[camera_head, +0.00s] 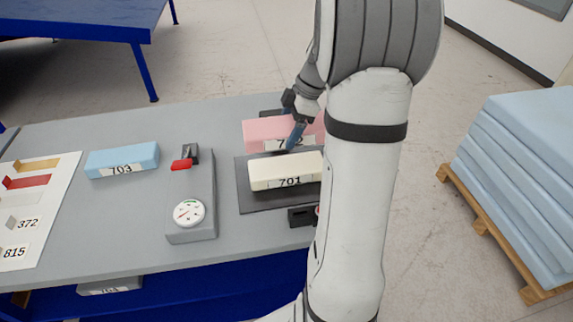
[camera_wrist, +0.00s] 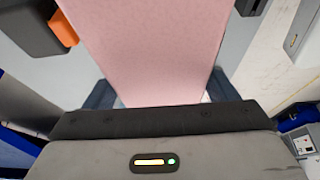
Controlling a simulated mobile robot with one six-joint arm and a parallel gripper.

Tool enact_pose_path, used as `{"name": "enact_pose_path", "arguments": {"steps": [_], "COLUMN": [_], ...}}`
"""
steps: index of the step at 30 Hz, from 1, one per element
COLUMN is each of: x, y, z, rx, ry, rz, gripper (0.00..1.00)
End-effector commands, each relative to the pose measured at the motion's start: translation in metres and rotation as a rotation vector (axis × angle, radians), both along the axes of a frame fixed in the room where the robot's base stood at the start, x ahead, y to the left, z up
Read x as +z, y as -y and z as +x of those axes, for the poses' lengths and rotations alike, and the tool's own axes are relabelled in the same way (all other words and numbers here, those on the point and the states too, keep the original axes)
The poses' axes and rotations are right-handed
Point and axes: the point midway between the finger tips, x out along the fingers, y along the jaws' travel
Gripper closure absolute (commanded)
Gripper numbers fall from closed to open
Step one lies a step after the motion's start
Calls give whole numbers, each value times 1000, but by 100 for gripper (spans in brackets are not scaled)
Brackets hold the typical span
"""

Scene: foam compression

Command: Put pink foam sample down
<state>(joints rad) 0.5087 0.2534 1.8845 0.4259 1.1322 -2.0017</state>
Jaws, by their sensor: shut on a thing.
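The pink foam sample (camera_head: 262,129) is a block with a white number label, partly hidden by my arm in the head view. It lies behind the cream foam sample 701 (camera_head: 286,170). My gripper (camera_head: 293,136) reaches down to the pink block. In the wrist view the pink block (camera_wrist: 155,50) fills the middle, between the two fingers of my gripper (camera_wrist: 155,95), which are shut on its sides. Whether the block touches the table cannot be told. The cream block sits on a dark plate (camera_head: 262,202).
A blue foam sample 703 (camera_head: 122,160) lies on the grey table (camera_head: 120,215) at left. A gauge device (camera_head: 190,213) with a red lever stands between. A board with colour swatches (camera_head: 38,205) is at far left. A pallet of blue foam sheets (camera_head: 520,170) stands right.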

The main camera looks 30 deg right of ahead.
Motion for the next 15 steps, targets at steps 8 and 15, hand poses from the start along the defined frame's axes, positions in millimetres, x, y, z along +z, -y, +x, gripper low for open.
{"name": "enact_pose_path", "arguments": {"steps": [8, 15], "x": [0, -31], "y": [0, -1], "z": [0, -1], "rx": [6, 5], "ry": [-1, -5], "rz": [0, 1], "gripper": [42, 42]}}
